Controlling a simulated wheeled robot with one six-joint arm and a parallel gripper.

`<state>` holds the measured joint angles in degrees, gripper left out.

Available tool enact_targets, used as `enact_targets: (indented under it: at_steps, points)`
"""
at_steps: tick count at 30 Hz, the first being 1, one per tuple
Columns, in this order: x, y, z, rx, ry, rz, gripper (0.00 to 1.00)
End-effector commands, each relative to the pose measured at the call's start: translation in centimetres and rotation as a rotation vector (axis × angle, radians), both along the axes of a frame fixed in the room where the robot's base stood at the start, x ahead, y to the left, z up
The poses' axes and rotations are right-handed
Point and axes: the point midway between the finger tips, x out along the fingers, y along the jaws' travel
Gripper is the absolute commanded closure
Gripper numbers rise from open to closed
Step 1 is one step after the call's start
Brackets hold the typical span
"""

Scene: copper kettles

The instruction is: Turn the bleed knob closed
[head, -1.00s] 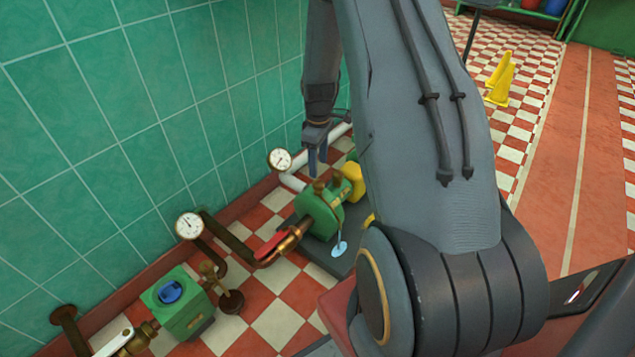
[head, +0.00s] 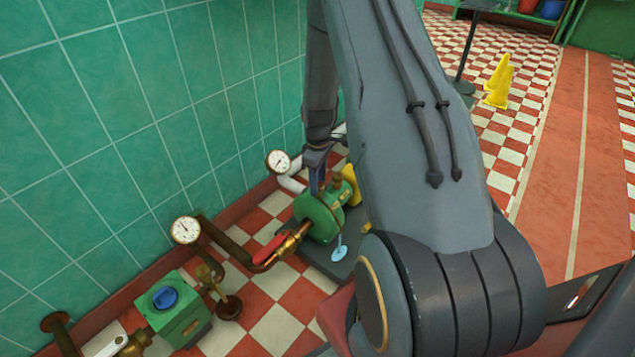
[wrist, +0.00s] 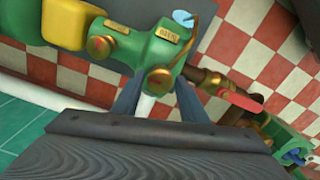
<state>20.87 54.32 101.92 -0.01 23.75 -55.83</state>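The green pump body (head: 322,217) stands on a dark base by the wall. It also shows in the wrist view (wrist: 150,50), with two brass knobs and two small brass plates whose lettering is hard to read. The nearer brass knob (wrist: 160,76) lies between my fingertips, apparently the bleed knob. The other brass knob (wrist: 100,47) is to its left, beside the yellow part. My gripper (head: 317,188) points down at the pump top; in the wrist view (wrist: 160,86) its two fingers stand apart around the nearer knob. Contact cannot be told. In the head view my gripper hides that knob.
A red lever (head: 270,248) sits on the copper pipe left of the pump. Two gauges (head: 186,230) (head: 278,161) stand along the tiled wall. A green box with a blue knob (head: 165,298) is at lower left. A yellow floor sign (head: 498,82) stands far right.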

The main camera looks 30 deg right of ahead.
Motion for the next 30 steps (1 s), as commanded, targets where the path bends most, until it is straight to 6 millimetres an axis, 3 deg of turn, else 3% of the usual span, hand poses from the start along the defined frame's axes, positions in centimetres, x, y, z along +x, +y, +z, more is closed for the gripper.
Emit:
enact_targets:
  at_steps: [1,5,17,30]
  points:
    - [0.00,0.00,0.01,0.000,0.000,0.000,0.70]
    - [-0.01,0.01,0.01,0.000,0.000,0.000,0.91]
    - [-0.03,0.00,0.16,0.000,0.000,-0.078,0.91]
    - [-0.11,0.02,0.23,0.000,0.001,-0.440,0.91]
